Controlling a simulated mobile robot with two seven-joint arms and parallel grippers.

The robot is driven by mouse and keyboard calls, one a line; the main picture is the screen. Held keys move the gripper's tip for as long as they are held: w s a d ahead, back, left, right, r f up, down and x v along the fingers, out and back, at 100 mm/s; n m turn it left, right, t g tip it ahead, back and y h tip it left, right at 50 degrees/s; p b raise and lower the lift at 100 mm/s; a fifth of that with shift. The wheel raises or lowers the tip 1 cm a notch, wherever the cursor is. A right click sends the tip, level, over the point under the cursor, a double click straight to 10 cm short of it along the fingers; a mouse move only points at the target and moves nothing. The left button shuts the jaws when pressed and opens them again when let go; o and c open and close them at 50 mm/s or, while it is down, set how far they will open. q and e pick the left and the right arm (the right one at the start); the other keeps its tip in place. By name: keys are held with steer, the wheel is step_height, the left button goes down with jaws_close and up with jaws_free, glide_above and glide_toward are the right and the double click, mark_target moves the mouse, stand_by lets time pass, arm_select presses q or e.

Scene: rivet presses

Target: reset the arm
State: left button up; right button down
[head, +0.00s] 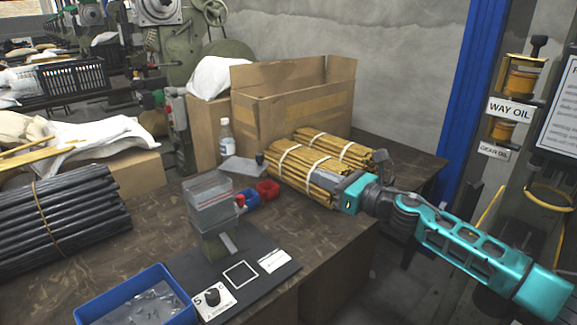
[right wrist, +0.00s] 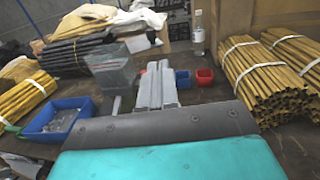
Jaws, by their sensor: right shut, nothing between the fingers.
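My right arm, teal and grey, comes in from the right in the head view. Its right gripper (head: 322,178) is shut and empty, in front of the bundles of yellow rods (head: 304,165) on the table. My left gripper is not in either view.
The brown table (head: 150,225) holds a grey press-like device (head: 208,203) on a dark mat, a blue tray (head: 180,318), black rods (head: 55,222), a bottle (head: 226,138), a blue bin (head: 250,196) and a red bin (head: 268,190). A cardboard box (head: 290,98) stands behind the yellow rods. A blue post (head: 462,100) rises at right.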

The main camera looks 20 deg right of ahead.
arm_select(q)
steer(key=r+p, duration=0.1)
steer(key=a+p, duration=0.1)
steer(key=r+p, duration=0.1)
steer(key=p, duration=0.1)
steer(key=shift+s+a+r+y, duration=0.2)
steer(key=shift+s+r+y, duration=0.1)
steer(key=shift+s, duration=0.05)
arm_select(e)
steer(key=s+a+f+n+g+h, duration=0.2)
steer(key=s+a+f+n, duration=0.5)
steer(key=s+f+n, duration=0.4)
steer(key=s+a+f+n+g+h, duration=0.3)
steer(key=s+a+f+n, duration=0.5)
steer(key=n, duration=1.4)
steer(key=s+f, duration=0.3)
steer(key=s, duration=0.4)
steer(key=shift+f+n+g+h, duration=0.3)
steer(key=shift+f, duration=0.1)
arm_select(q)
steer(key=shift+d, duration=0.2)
arm_select(e)
steer(key=shift+a, duration=0.1)
